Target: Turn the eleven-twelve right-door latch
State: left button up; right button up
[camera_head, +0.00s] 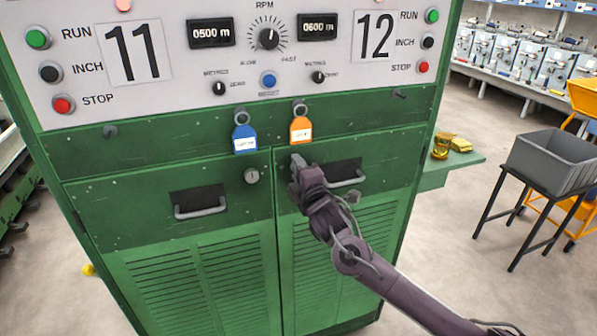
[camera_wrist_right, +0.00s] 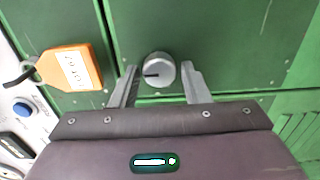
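The right-door latch is a round silver knob (camera_wrist_right: 160,70) with a dark slot, set in the green right door (camera_wrist_right: 230,45). It shows in the right wrist view between the fingers. My right gripper (camera_wrist_right: 158,84) is open, with one finger on each side of the knob; I cannot tell whether they touch it. In the head view my right gripper (camera_head: 299,162) is at the upper left corner of the right door and hides this latch. The left-door latch (camera_head: 251,176) shows as a similar silver knob. My left gripper is not in view.
An orange tag (camera_head: 301,130) and a blue tag (camera_head: 244,138) hang above the doors. Door handles (camera_head: 347,181) (camera_head: 201,210) sit in dark recesses. A control panel (camera_head: 190,70) is above. A grey bin (camera_head: 553,155) on a stand is at right, with clear floor between.

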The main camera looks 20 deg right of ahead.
jog(key=shift+o, duration=0.7)
jog(key=s+b, duration=0.2)
jog(key=s, duration=0.5)
jog(key=shift+s+b, duration=0.3)
jog(key=shift+s, duration=0.1)
jog(key=shift+d, duration=0.15)
